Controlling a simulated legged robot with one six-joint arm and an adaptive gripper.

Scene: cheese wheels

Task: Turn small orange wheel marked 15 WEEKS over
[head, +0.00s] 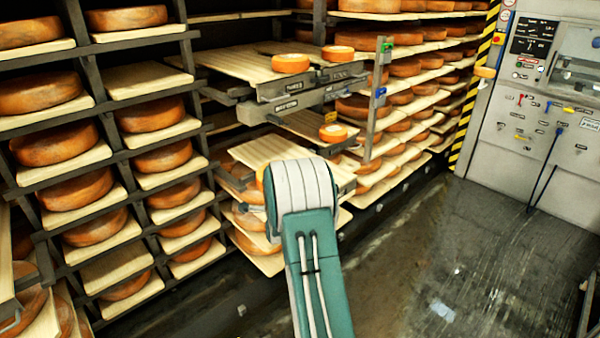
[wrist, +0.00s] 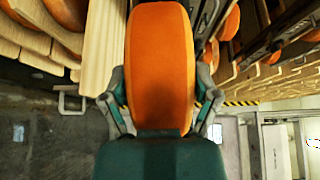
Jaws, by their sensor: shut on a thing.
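An orange cheese wheel (wrist: 160,62) fills the middle of the wrist view. My gripper (wrist: 161,88) is shut on it, with one finger on each side. The wheel's smooth orange surface shows no readable marking from here. In the head view my own arm hides my gripper and most of the area in front of it. A sliver of orange shows at the left edge of the arm; I cannot tell whether it is the held wheel. Other small orange wheels sit on the pulled-out boards: one at front (head: 290,63), one behind (head: 337,53), one lower (head: 333,132).
A pale board (head: 270,150) lies just behind my arm. Metal rails with labels (head: 300,92) jut out above it. Racks of large wheels (head: 62,142) stand left and behind. A grey control panel (head: 540,100) stands at right. The wet floor (head: 440,250) is open.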

